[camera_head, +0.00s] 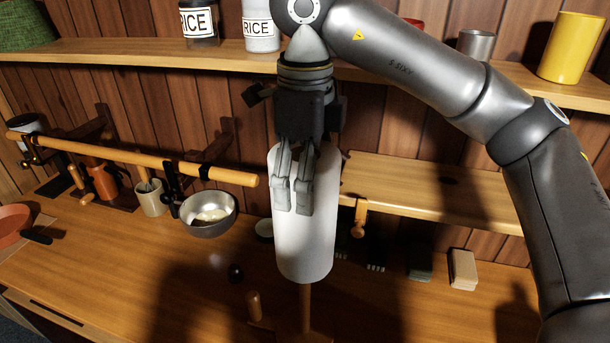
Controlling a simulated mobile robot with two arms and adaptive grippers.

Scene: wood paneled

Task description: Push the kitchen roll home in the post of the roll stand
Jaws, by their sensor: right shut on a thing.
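The white kitchen roll (304,245) is upright in the middle of the view. My right gripper (292,196) points down from above and is shut on the kitchen roll, its fingers lying over the roll's near upper side. The wooden post of the roll stand (305,308) shows directly below the roll's lower end. How much of the post is inside the roll is hidden, and the stand's base is dark and partly cut off by the lower frame edge. My left gripper is not in view.
A wooden rail (140,158) with hanging utensils and a metal bowl (208,222) are at left. A short wooden peg (254,305) stands left of the post. A low shelf (430,190) lies behind at right. The upper shelf holds rice jars (261,28) and a yellow cup (570,48).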

